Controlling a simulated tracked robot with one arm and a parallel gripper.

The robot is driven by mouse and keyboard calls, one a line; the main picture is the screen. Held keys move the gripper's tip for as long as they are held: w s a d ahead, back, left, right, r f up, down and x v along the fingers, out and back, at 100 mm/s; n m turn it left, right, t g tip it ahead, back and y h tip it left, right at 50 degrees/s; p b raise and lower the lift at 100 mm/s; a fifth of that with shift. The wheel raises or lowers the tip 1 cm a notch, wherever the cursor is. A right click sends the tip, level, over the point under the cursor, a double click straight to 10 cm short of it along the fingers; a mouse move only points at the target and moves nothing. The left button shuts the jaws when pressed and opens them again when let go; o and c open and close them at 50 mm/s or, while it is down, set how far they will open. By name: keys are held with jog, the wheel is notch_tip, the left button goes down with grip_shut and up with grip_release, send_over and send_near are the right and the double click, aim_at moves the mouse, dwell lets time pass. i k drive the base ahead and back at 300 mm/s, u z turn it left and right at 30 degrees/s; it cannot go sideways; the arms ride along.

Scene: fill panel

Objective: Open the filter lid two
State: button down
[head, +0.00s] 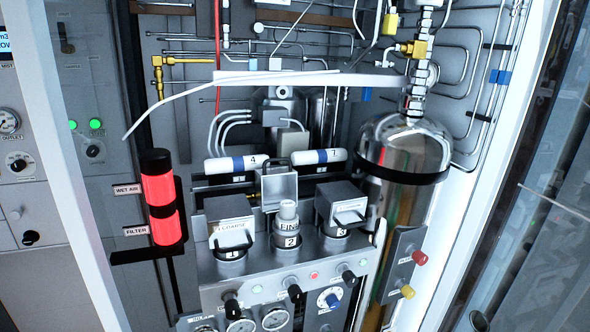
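Three filter units stand in a row on a grey metal panel (255,290). Filter two (287,227) is in the middle, a white cylinder with a partly readable label and a "2" below it. Its grey box-shaped lid (279,188) is tipped up behind it, with its hollow side facing me, so the cylinder is exposed. The grey lid of filter one (229,212), at left, is down over its filter. The grey lid of filter three (341,200), at right, is also down. My gripper is not in view.
A red-lit column (160,202) labelled WET AIR and FILTER stands left. A shiny tank (400,160) stands right. White bottles (232,163) marked 4 and 7 lie behind the lids. Black knobs (294,293) and gauges line the front. White tubing crosses above.

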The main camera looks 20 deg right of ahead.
aim_at(277, 183)
jog(key=u, duration=0.05)
jog(key=k, duration=0.5)
jog(key=z, duration=0.7)
jog(key=i, duration=2.2)
jog(key=u, duration=0.9)
